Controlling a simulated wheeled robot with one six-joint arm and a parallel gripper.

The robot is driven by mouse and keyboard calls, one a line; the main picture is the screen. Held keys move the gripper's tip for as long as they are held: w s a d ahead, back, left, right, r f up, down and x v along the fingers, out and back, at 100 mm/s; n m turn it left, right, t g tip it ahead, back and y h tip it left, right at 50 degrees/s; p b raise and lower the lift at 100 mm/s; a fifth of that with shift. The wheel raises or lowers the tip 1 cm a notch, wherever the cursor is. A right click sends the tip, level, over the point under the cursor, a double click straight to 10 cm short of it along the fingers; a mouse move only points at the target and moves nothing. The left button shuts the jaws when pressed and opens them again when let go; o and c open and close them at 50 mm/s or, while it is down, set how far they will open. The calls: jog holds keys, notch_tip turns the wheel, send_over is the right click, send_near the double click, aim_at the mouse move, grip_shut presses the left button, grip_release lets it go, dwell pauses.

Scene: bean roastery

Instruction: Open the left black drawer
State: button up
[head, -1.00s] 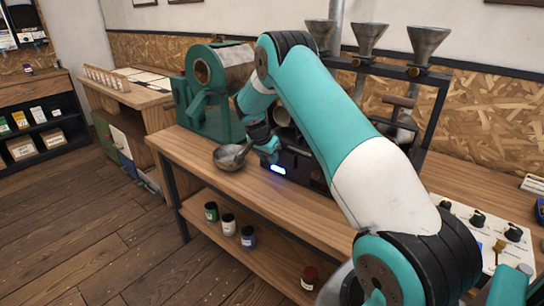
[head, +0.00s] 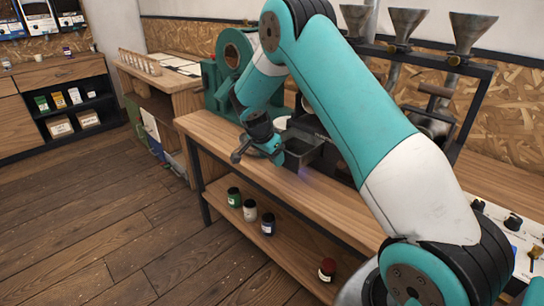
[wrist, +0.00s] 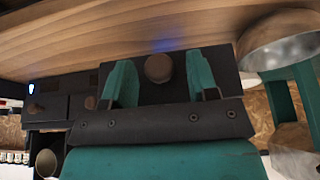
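The left black drawer (head: 318,158) stands pulled out of the black machine, and its open-topped box shows in the head view. Its dark front (wrist: 225,68) fills the middle of the wrist view, with a round brownish knob (wrist: 159,68) on it. My gripper (head: 266,150) is in front of this drawer. In the wrist view its two teal fingers (wrist: 162,80) are spread on either side of the knob, with a gap on each side. The fingertips' contact is hidden in the head view by my arm.
A second drawer (wrist: 75,107) with a small knob appears shut in the wrist view. A metal bowl (wrist: 283,38) is close by on the right there. The wooden bench (head: 225,140) has several jars on its lower shelf. Funnels (head: 404,28) stand behind my arm.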

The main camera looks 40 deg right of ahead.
jog(key=shift+r, duration=0.1)
jog(key=b+v, duration=0.1)
jog(key=v, duration=1.6)
jog(key=shift+a, duration=0.15)
jog(key=shift+r, duration=0.1)
